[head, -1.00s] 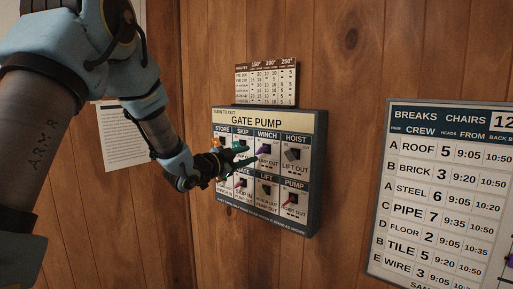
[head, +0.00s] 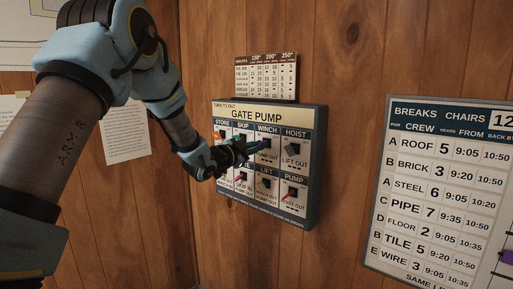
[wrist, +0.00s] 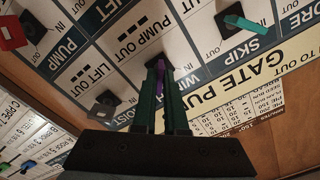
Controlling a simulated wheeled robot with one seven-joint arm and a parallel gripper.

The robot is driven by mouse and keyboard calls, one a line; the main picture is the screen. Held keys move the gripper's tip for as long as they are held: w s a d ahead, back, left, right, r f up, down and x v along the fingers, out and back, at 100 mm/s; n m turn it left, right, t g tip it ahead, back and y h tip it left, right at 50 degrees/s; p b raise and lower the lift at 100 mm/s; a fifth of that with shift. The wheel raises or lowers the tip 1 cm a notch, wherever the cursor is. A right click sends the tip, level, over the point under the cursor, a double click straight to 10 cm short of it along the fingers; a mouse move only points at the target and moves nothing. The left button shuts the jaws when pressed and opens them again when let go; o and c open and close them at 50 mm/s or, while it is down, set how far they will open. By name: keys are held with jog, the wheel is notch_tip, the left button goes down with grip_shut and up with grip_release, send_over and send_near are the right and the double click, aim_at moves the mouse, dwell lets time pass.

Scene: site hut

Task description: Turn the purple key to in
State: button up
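The purple key (head: 262,145) is in the WINCH switch, top row of the GATE PUMP panel (head: 313,170). In the wrist view the purple key (wrist: 160,75) stands between the two dark green fingers of my gripper (wrist: 161,85). The fingers lie close along both its sides, with no clear gap showing, and look shut on it. In the head view my gripper (head: 247,149) reaches the key from the left and hides part of it. The IN and OUT marks around this key are partly covered, so its exact setting is hard to read.
A teal key (wrist: 246,24) at SKIP is close beside my fingers. A grey key (head: 292,150) is at HOIST and a red key (head: 290,197) at PUMP. A chart (head: 266,76) sits above the panel and a breaks board (head: 440,190) hangs to the right.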

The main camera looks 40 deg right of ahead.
grip_shut()
jog(key=shift+f+n+b, duration=0.1)
jog(key=shift+n+b, duration=0.25)
jog(key=shift+n, duration=0.05)
jog(key=shift+n+b, duration=0.45)
jog(key=shift+n, duration=7.05)
